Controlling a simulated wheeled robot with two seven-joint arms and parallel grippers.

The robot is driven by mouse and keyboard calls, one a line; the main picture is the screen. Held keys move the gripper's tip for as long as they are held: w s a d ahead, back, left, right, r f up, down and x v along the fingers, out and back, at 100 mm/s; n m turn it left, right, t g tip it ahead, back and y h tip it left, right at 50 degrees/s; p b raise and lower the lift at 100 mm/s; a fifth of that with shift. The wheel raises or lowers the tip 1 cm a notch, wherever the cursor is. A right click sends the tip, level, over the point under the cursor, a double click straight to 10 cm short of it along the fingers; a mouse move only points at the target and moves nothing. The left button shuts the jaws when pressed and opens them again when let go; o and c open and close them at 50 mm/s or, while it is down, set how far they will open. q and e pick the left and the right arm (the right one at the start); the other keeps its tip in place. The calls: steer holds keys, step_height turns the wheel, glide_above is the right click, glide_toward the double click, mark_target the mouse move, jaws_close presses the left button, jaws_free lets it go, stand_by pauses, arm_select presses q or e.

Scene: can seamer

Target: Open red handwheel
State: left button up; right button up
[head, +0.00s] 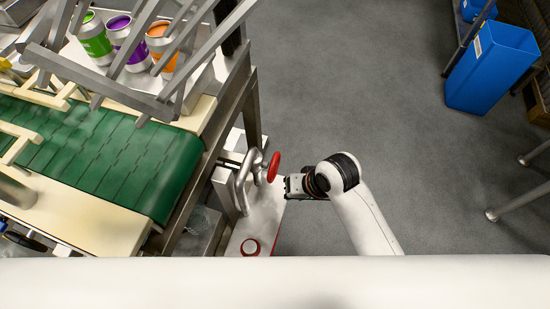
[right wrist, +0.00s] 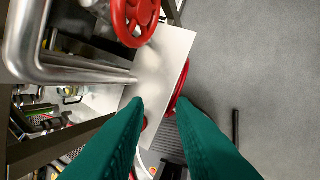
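A red handwheel (head: 274,166) is mounted beside bent silver pipes (head: 241,187), seen nearly edge-on in the head view. It also shows at the top of the right wrist view (right wrist: 119,22), cut off by the frame edge. My right gripper (head: 288,186) is just below and right of the wheel in the head view. Its two green fingers (right wrist: 158,104) are spread apart in the right wrist view, with nothing held between them. The wheel lies beyond the fingertips, apart from them. My left gripper is not in view.
A second red round part (head: 250,247) sits on the white cabinet below. A green conveyor belt (head: 110,165) with metal rails runs at left, with several cans (head: 130,45) behind the rails. A blue bin (head: 490,70) stands far right. Grey floor (head: 360,90) is clear between.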

mark_target(275, 163)
steer(key=w+a+r+m+h, duration=0.1)
steer(key=w+a, duration=0.1)
steer(key=w, duration=0.1)
steer(key=w+a+r+m+g+h, duration=0.1)
steer(key=w+r, duration=0.1)
steer(key=w, duration=0.2)
steer(key=w+a+r+m+g+h, duration=0.1)
steer(key=w+a+r, duration=0.1)
steer(key=w, duration=0.2)
steer(key=shift+w+a+r, duration=0.1)
steer(key=shift+w+a, duration=0.15)
steer(key=shift+a, duration=0.1)
steer(key=shift+w+d+r+m+h, duration=0.1)
steer(key=shift+w+d+m+h, duration=0.2)
steer(key=shift+w+m, duration=0.15)
step_height(275, 163, down, 12)
steer(key=shift+s+a+r, duration=0.1)
